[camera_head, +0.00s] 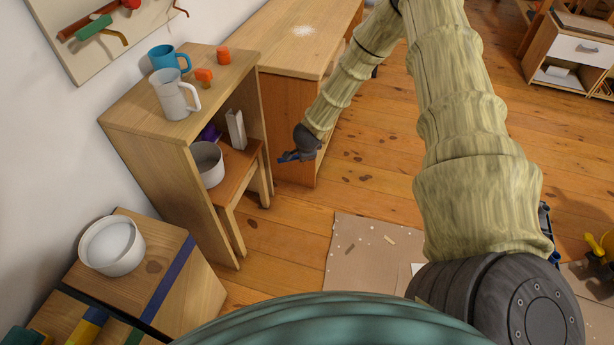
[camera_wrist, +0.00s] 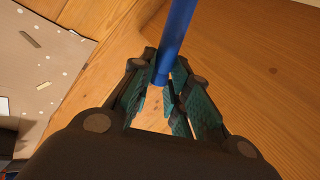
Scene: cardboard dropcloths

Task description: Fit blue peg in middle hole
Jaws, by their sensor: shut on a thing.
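My gripper (camera_wrist: 163,85) is shut on a blue peg (camera_wrist: 177,35), a plain round rod that runs up from between the fingertips to the top edge of the wrist view. In the head view my gripper (camera_head: 298,152) hangs at the end of the arm, just right of the open wooden shelf unit and in front of the wooden desk's side. The peg shows there only as a small blue-dark bit that I cannot separate well from the fingers. I cannot make out the middle hole in either view.
The desk (camera_head: 290,35) is close behind my gripper. Cardboard (camera_head: 365,255) lies on the open wooden floor.

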